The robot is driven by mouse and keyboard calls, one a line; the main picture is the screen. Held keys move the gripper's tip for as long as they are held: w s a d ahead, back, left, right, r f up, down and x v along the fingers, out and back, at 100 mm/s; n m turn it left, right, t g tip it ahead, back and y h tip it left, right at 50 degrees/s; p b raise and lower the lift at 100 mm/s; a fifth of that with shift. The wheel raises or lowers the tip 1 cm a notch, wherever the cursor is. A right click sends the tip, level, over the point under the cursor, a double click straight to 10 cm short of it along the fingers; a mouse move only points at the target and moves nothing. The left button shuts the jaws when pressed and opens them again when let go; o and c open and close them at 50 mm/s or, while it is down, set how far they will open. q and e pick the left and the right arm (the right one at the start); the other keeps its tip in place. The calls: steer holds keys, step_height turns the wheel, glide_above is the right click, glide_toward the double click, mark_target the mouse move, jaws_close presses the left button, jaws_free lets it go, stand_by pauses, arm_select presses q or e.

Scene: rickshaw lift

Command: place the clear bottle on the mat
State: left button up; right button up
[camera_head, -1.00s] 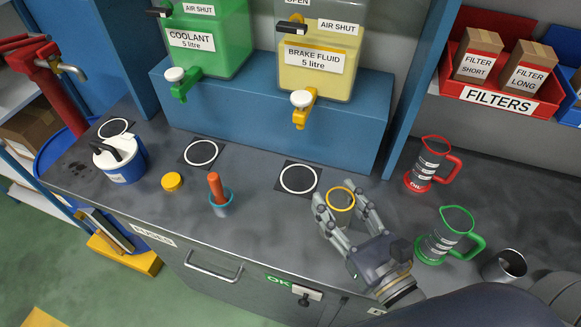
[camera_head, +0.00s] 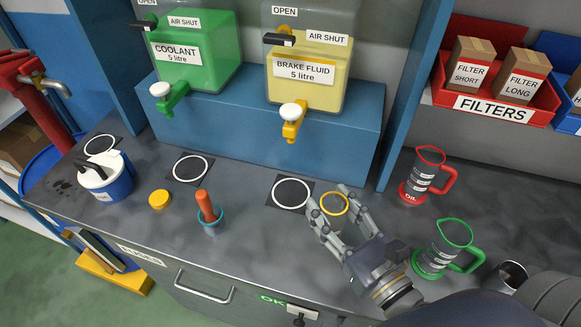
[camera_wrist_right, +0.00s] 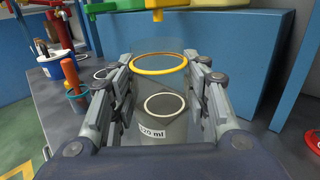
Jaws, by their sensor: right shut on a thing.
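The clear bottle (camera_head: 335,217), see-through with a yellow rim, is between the fingers of my right gripper (camera_head: 334,214), which is shut on it. It also shows upright in the right wrist view (camera_wrist_right: 160,68), with a "120 ml" label low in front. The nearest mat (camera_head: 274,190), black with a white ring, lies just left of the bottle, below the brake fluid tank. Similar mats lie below the coolant tank (camera_head: 176,166) and at the far left. The bottle's base is mostly hidden, so I cannot tell whether it touches the bench. My left gripper is out of view.
A red oil jug (camera_head: 418,178) and a green jug (camera_head: 440,252) stand right of my gripper, with a dark metal cup (camera_head: 511,272) beyond. A blue cup with an orange handle (camera_head: 209,215) and a yellow cap (camera_head: 160,199) stand left. The blue tank stand (camera_head: 340,140) rises behind.

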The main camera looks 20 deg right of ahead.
steer(key=w+a+f+p, duration=0.1)
steer(key=w, duration=0.4)
steer(key=w+a+f+p, duration=0.1)
steer(key=w, duration=0.4)
steer(key=w+a+f+p, duration=0.1)
steer(key=w, duration=0.4)
steer(key=shift+w+f, duration=0.2)
steer(key=shift+f, duration=0.1)
steer(key=shift+s+f, duration=0.1)
steer(key=shift+f, duration=0.15)
steer(key=o, duration=1)
steer(key=shift+o, duration=0.2)
steer(key=shift+r, duration=0.1)
